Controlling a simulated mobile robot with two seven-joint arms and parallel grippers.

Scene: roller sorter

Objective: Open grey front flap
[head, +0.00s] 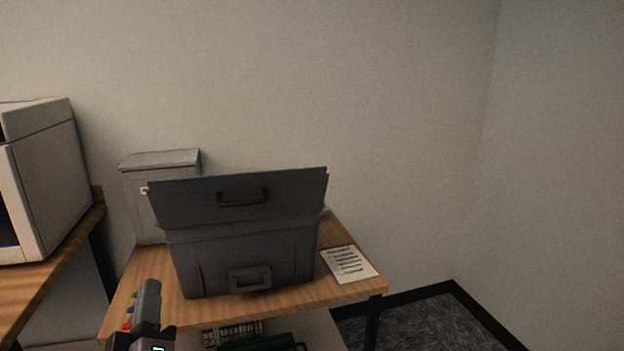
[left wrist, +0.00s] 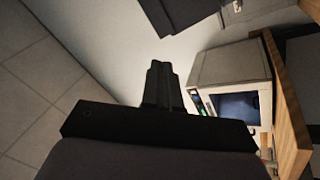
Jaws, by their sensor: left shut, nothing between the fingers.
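A dark grey box-shaped machine (head: 215,265) stands on a small wooden table. Its wide upper panel (head: 180,204), with a black bar handle (head: 242,197), is raised and tilted above the body. A second, grey handle (head: 250,279) sits low on the body's front. I cannot tell how far the panel is swung open. My left gripper (head: 149,289) is at the lower left, in front of the table and apart from both handles. In the left wrist view its fingers (left wrist: 157,68) are closed together with nothing between them. My right gripper is not in view.
A grey lidded bin (head: 160,160) stands behind the machine. A printed sheet (head: 348,264) lies on the table (head: 320,292) to its right. A white appliance (head: 50,180) on another table is at the left; it also shows in the left wrist view (left wrist: 232,65). Floor at the right is clear.

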